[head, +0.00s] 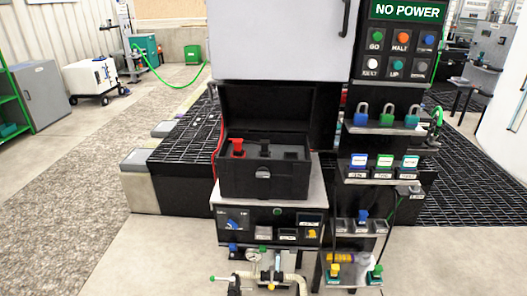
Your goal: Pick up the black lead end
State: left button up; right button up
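An open black box (262,183) stands on a shelf in the middle of the head view. A red lead end (237,147) stands upright at the left inside it, with a red cable (215,150) at the box's left side. Dark upright shapes (291,153) stand to its right inside the box. One of them may be the black lead end, but black on black I cannot tell which. Neither of my grippers shows in the view.
A grey panel (280,40) hangs above the box. A "NO POWER" board (404,12) and shelves with padlocks (387,115) and tags (384,162) stand at the right. An instrument unit (268,222) and pipes with valves (270,265) are below. Open floor (60,180) lies left.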

aim_at(265, 153)
jog(key=i+l+u, duration=0.5)
jog(key=i+l, duration=0.15)
jog(key=l, duration=0.3)
